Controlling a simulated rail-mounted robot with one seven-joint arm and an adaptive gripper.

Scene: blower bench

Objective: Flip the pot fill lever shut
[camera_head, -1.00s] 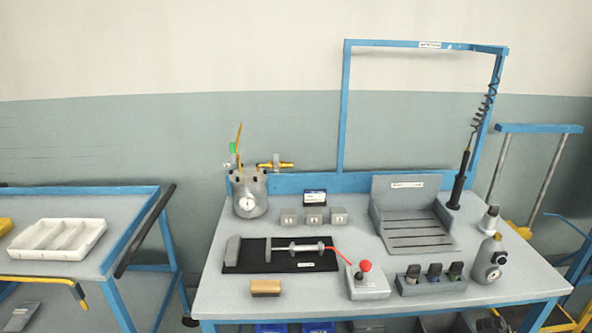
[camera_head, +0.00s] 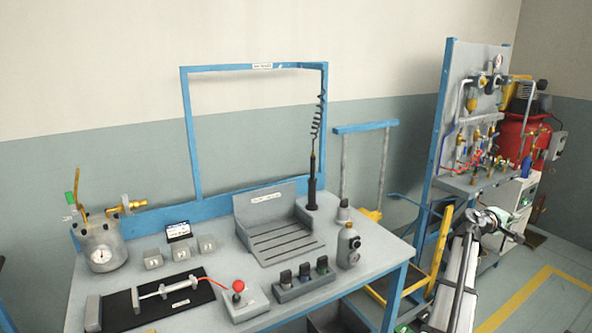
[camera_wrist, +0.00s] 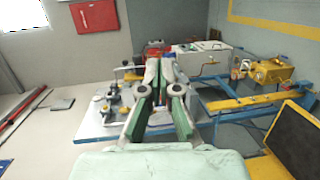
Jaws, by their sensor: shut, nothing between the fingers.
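The grey pot (camera_head: 100,247) with a round dial gauge stands at the left back of the bench in the head view. A yellow lever (camera_head: 79,188) rises nearly upright from its top, with a green tag (camera_head: 70,198) beside it. A brass valve fitting (camera_head: 126,207) points right from the pot's top. I cannot tell for certain which part is the fill lever. My gripper (camera_wrist: 162,70) is shut and empty in the wrist view, its green-edged fingers together. My arm shows at the lower right of the head view, far from the pot.
The bench (camera_head: 216,279) holds small grey blocks, a slotted fixture (camera_head: 275,225), a red-knobbed box (camera_head: 241,298) and a bottle (camera_head: 348,245). A blue frame (camera_head: 188,130) rises behind. A valve panel (camera_head: 470,110) and red tank (camera_head: 515,130) stand at right.

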